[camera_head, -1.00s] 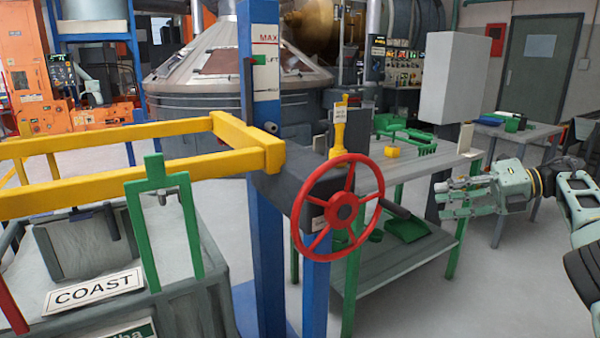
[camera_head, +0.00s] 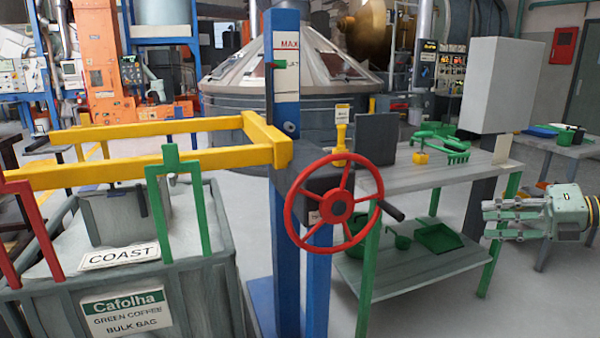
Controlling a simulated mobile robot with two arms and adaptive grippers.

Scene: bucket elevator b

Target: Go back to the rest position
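My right gripper (camera_head: 487,220) is at the right side of the head view, its fingers pointing left. Its fingers are apart with nothing between them. It is right of the red handwheel (camera_head: 336,201) and clear of it, in front of the grey workbench's right end. The handwheel sits on the blue post (camera_head: 286,110) of the elevator, and its dark handle (camera_head: 392,211) sticks out to the right. My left gripper is not in view.
Yellow rails (camera_head: 140,170) run left from the post, above a bulk bag container (camera_head: 205,290) with a COAST sign (camera_head: 119,256). The grey workbench (camera_head: 400,178) holds green tools (camera_head: 440,148). A side table (camera_head: 560,148) stands behind my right gripper. Bare floor shows at lower right.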

